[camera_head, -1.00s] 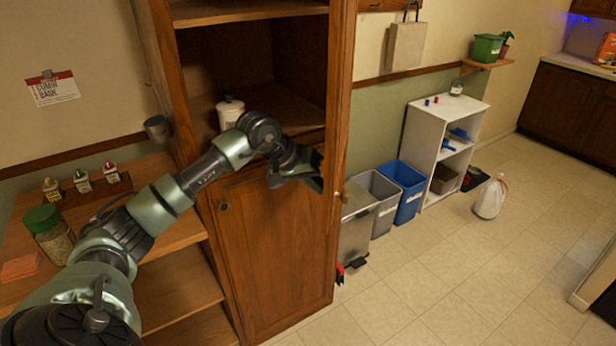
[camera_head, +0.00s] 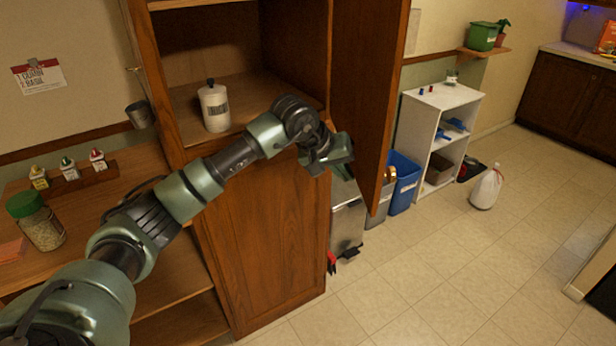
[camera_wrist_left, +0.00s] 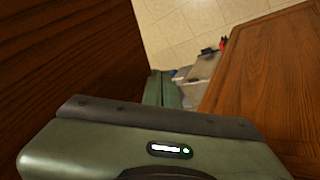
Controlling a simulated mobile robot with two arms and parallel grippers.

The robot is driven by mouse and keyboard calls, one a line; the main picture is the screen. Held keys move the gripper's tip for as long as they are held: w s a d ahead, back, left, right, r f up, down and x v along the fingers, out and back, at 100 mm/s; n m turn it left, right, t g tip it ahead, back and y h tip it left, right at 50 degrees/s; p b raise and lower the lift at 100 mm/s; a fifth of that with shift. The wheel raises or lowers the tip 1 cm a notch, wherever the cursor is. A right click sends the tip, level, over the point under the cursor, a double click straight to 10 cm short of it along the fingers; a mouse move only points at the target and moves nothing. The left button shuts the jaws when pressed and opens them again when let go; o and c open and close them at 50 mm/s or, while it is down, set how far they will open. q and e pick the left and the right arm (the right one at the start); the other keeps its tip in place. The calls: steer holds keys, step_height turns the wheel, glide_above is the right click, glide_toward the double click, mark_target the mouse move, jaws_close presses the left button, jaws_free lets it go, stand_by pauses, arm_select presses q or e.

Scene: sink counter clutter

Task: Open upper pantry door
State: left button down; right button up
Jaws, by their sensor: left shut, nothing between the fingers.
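The upper pantry door (camera_head: 372,85) stands swung out to the right of the wooden pantry in the head view, its inner face showing. In the left wrist view, the gripper's fingers (camera_wrist_left: 168,90) lie between two wood surfaces. My right gripper is not in view.
The lower pantry door (camera_head: 265,240) is closed. A grey bin (camera_head: 346,222), a blue bin (camera_head: 404,185) and a white shelf unit (camera_head: 420,120) stand beyond the door. A counter with condiment bottles (camera_head: 68,168) and a green-lidded jar (camera_head: 40,225) is at left. The tiled floor at right is mostly clear.

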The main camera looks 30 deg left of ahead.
mark_target(358, 168)
arm_select(q)
steer(key=w+d, duration=0.1)
steer(key=w+d+b, duration=0.1)
steer(key=d, duration=0.1)
steer(key=shift+w+d, duration=0.1)
steer(key=shift+d, duration=0.05)
steer(key=shift+n+y, duration=0.4)
steer(key=shift+n, duration=0.4)
steer(key=w+d+b, duration=0.1)
steer(key=w+d, duration=0.2)
steer(key=d, duration=0.1)
steer(key=shift+w, duration=0.2)
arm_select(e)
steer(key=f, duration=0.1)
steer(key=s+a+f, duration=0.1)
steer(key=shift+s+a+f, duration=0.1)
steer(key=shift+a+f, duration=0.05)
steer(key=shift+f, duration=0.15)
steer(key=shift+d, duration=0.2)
